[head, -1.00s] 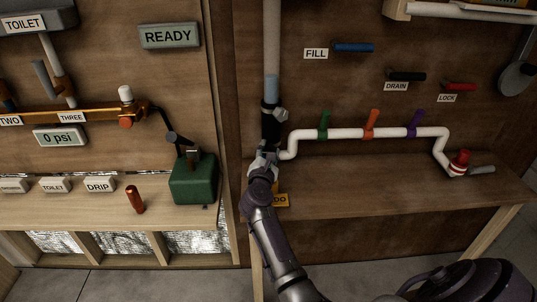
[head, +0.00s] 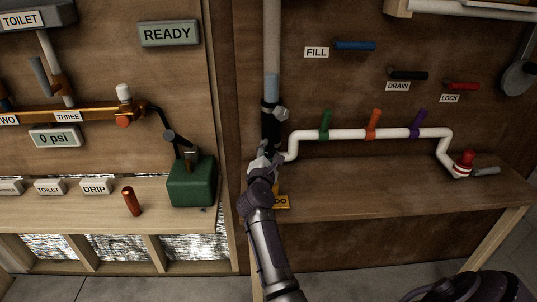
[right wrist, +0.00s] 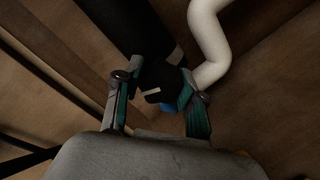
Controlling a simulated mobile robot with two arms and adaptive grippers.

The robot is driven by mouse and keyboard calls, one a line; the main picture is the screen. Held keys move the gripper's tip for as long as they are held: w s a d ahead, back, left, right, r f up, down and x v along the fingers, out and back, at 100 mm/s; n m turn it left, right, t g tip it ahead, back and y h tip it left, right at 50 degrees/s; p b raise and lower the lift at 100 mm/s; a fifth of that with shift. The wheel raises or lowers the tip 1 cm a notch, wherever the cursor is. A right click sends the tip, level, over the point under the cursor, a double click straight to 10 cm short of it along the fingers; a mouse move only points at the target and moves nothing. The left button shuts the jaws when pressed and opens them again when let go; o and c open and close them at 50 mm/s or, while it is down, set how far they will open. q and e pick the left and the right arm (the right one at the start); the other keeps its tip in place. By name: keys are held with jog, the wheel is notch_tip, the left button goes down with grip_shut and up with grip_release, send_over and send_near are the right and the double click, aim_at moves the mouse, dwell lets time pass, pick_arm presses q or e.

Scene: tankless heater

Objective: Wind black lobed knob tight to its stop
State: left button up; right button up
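The black lobed knob (right wrist: 158,82), with a small pale mark, sits beside a thick black cylinder (right wrist: 125,28) in the right wrist view. My right gripper (right wrist: 160,92) has one finger on each side of the knob, and the fingers appear closed on it. In the head view, my right gripper (head: 270,140) is at the black lower section of the vertical pipe, left of the white pipe bend. The gripper and black section largely hide the knob there. My left gripper is not in view.
The white pipe (head: 350,133) with green, orange and purple levers runs right from the gripper. A wooden shelf (head: 390,185) lies below it, mostly clear.

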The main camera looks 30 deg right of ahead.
jog(key=shift+o, duration=1)
jog(key=shift+r+p, duration=0.1)
jog(key=shift+p, duration=0.2)
jog(key=n+p, duration=0.2)
jog(key=n, duration=0.1)
jog(key=shift+r, duration=0.2)
jog(key=shift+f+n+p, duration=0.15)
jog(key=shift+n+p, duration=0.6)
jog(key=shift+n, duration=0.45)
jog(key=shift+f+n, duration=0.2)
jog(key=shift+n, duration=0.1)
